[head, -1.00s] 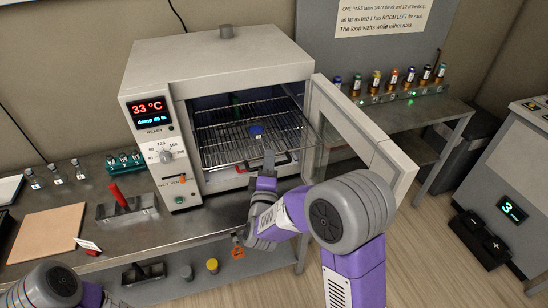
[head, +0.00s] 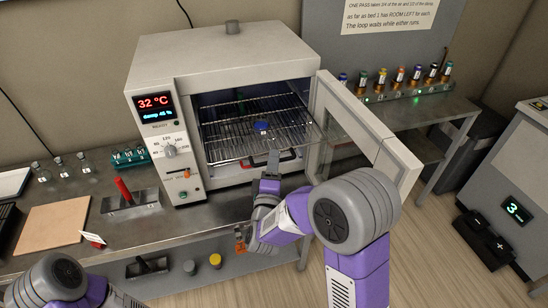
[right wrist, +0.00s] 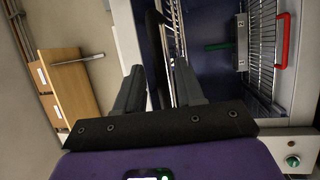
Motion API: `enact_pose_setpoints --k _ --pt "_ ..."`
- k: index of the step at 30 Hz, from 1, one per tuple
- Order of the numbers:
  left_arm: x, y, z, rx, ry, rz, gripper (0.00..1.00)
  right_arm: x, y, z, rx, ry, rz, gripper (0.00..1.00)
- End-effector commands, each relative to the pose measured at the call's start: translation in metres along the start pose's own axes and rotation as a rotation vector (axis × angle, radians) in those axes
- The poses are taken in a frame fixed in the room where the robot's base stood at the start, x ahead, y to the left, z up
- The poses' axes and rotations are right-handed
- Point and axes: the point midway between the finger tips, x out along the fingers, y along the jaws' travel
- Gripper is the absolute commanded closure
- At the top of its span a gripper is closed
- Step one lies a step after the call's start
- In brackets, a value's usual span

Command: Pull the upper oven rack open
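The oven (head: 225,70) stands on the bench with its door (head: 372,130) swung open to the right. My right gripper (head: 273,158) is at the rack's front edge, pointing into the oven. In the right wrist view, the fingers of the right gripper (right wrist: 160,75) are apart, with the rack's wires (right wrist: 172,28) beyond and beside the right-hand finger. I cannot tell whether they touch. My left arm shows at the lower left, but its fingers are out of view.
A red handle (head: 283,161) sits below the upper rack; it also shows in the right wrist view (right wrist: 282,40). A red-handled tool in a metal block (head: 130,203) and a tan board (head: 52,229) lie left on the bench. Several vials (head: 400,78) stand right of the door.

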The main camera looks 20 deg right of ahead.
Motion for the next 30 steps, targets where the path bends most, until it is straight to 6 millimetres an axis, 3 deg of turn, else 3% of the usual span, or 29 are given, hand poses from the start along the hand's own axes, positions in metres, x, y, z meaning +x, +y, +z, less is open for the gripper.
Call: enact_pose_setpoints --k 6,10,26,30 --pt "0.001 -0.001 0.000 0.000 0.000 0.000 0.59 -0.038 0.000 -0.001 0.001 0.003 0.001 0.62" --pt "0.002 -0.001 0.000 0.000 0.000 0.000 0.59 -0.051 0.001 -0.001 0.001 0.002 0.002 0.62" --pt "0.002 -0.001 0.000 0.000 0.000 0.000 0.59 -0.054 0.001 0.000 0.001 0.000 0.003 0.62" --pt "0.002 -0.001 0.000 0.000 0.000 0.000 0.59 -0.053 -0.013 -0.002 0.037 0.017 -0.040 0.62"
